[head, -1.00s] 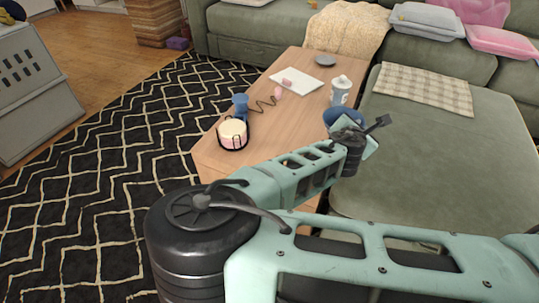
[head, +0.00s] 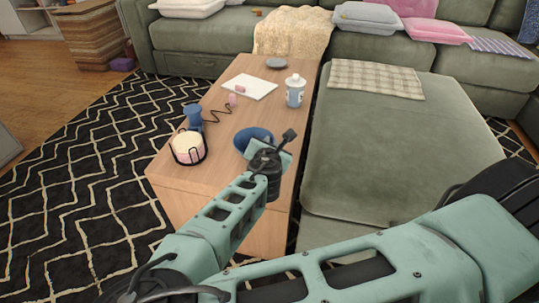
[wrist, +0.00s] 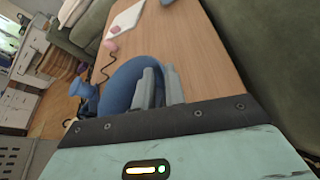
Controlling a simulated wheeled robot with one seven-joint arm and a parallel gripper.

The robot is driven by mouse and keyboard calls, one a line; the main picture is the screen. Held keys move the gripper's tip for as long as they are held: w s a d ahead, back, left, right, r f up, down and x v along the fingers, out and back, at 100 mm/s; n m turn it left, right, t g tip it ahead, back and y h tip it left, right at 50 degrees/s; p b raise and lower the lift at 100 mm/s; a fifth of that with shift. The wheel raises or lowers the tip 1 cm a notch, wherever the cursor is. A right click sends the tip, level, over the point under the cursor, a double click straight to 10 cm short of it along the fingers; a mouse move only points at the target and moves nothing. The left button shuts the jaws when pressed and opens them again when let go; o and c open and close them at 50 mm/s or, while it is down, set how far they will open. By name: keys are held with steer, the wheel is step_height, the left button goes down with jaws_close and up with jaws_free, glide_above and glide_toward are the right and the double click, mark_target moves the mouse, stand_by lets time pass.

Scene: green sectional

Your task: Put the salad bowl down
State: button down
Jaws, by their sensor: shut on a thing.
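The blue salad bowl (head: 251,137) is over the right part of the wooden table (head: 219,114). My gripper (head: 262,150) is shut on its near rim. In the wrist view the bowl (wrist: 121,84) shows tilted in the picture, with the grey fingers (wrist: 158,87) of my gripper against its rim. The gripper partly hides the bowl in the head view. I cannot tell whether the bowl's base touches the tabletop.
A pink-and-cream candle in a black holder (head: 187,148) and a blue cup-like object (head: 193,115) stand left of the bowl. The green sectional (head: 395,145) borders the table's right side.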

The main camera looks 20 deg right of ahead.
steer(key=shift+f+b, duration=0.35)
steer(key=shift+f, duration=1.15)
steer(key=shift+f, duration=0.1)
steer(key=c, duration=1.5)
jaws_free()
steer(key=shift+o, duration=0.2)
